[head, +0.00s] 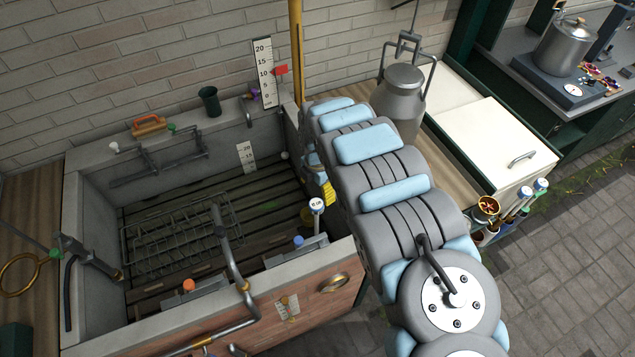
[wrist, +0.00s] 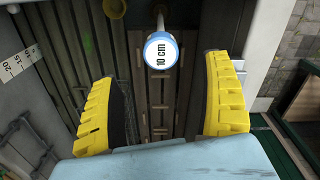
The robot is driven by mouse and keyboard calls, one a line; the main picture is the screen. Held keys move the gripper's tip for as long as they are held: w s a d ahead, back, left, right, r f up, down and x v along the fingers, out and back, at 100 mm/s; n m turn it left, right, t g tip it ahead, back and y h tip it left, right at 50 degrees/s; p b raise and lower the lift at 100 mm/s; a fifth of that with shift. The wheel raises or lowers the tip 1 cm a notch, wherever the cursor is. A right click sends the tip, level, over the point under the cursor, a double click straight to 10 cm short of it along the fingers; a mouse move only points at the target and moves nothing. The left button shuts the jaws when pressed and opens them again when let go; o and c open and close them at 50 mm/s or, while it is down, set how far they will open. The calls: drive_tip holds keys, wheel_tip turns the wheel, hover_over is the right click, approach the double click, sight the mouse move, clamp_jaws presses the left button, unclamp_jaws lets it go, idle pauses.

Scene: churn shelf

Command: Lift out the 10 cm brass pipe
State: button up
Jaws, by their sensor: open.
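In the wrist view, a round white end cap with a blue rim, marked "10 cm" (wrist: 161,52), sits on a pale shaft that runs up out of the picture. What looks like the same capped piece (head: 316,205) stands upright at the right of the stone trough (head: 335,258) in the head view; no brass colour shows on it. My gripper (wrist: 160,80) is open, its yellow fingers wide apart to the left and right of the cap, touching nothing that I can see. In the head view, only a yellow part of my gripper (head: 328,192) shows beside my arm.
The trough has a slatted floor, a wire rack (head: 180,235) and a bent pipe (head: 230,250) over its front wall. Orange (head: 188,286) and blue (head: 298,242) knobs sit along the front. A metal churn (head: 400,98) stands behind my arm. Capped tubes (head: 525,192) hang at the right.

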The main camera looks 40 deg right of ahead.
sight(317, 203)
wheel_tip(317, 203, down, 7)
drive_tip(key=shift+a+f, duration=0.15)
drive_tip(key=shift+f, duration=0.85)
